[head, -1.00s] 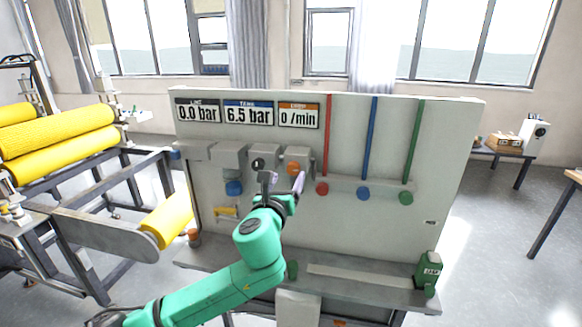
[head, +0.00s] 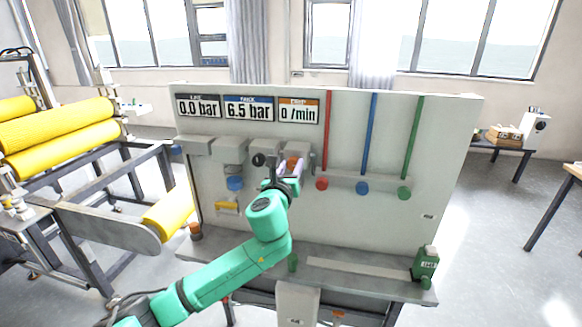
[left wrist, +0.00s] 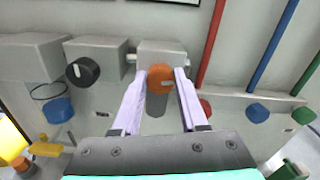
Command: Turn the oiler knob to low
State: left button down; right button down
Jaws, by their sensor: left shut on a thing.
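The orange oiler knob (left wrist: 160,79) sits on the front of a grey block on the panel, under the orange-topped display reading 0 /min (head: 298,112). In the left wrist view it lies between the two pale fingers of my left gripper (left wrist: 164,82), which is shut on it. A light mark shows on the knob's face. In the head view the knob (head: 292,161) is partly hidden by my left gripper (head: 282,172). My right gripper shows in neither view.
A black knob (left wrist: 83,71) is just left of the orange one, with a blue knob (left wrist: 58,110) lower left. Red, blue and green pipes (head: 412,140) run down to coloured knobs on the right. A green can (head: 425,264) stands on the panel's shelf (head: 365,280).

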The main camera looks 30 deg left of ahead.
pick_arm(q)
jog(key=shift+n, duration=0.3)
jog(key=n, duration=0.7)
jog(key=shift+a+f+b, duration=0.1)
jog(key=shift+f+b, duration=0.05)
jog(key=shift+b, duration=0.15)
jog(key=n, duration=0.4)
jog(key=shift+s+f+n+b, duration=0.1)
jog(key=shift+n+b, duration=0.2)
jog(key=shift+b, duration=0.05)
jog(key=shift+a+n+b, duration=0.1)
jog(key=shift+n+b, duration=0.2)
jog(key=shift+n, duration=1.5)
jog(key=shift+c, duration=2.2)
grip_release()
